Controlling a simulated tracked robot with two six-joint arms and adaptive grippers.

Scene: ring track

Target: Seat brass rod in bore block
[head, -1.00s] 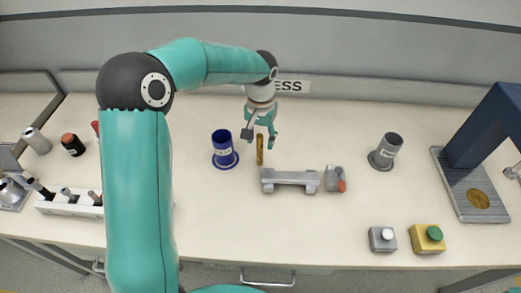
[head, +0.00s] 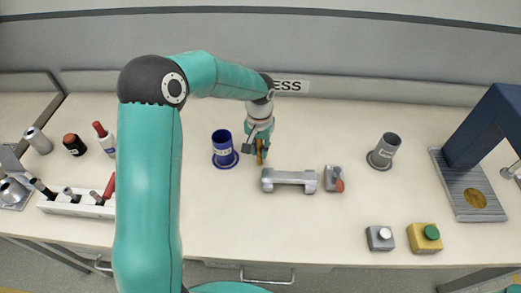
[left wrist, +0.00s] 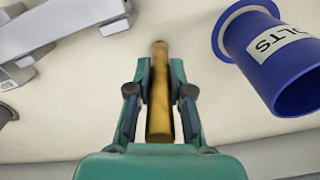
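The brass rod (head: 260,152) appears to stand upright on the table, right of the blue cup. My left gripper (head: 260,157) is down around it. In the left wrist view the rod (left wrist: 160,95) lies between the two fingers (left wrist: 159,88), with a gap showing on each side, so the gripper looks open. A grey metal block with raised ends (head: 290,181) is just in front and to the right; its ends also show in the left wrist view (left wrist: 75,28). I cannot tell whether it is the bore block. My right gripper is not in view.
The blue cup (head: 223,147) is close left of the gripper. A small grey fixture with a red tip (head: 334,180), a grey cup (head: 383,152), two button boxes (head: 424,240) and a blue press (head: 482,130) stand to the right. Bottles and a white rack (head: 75,208) are left.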

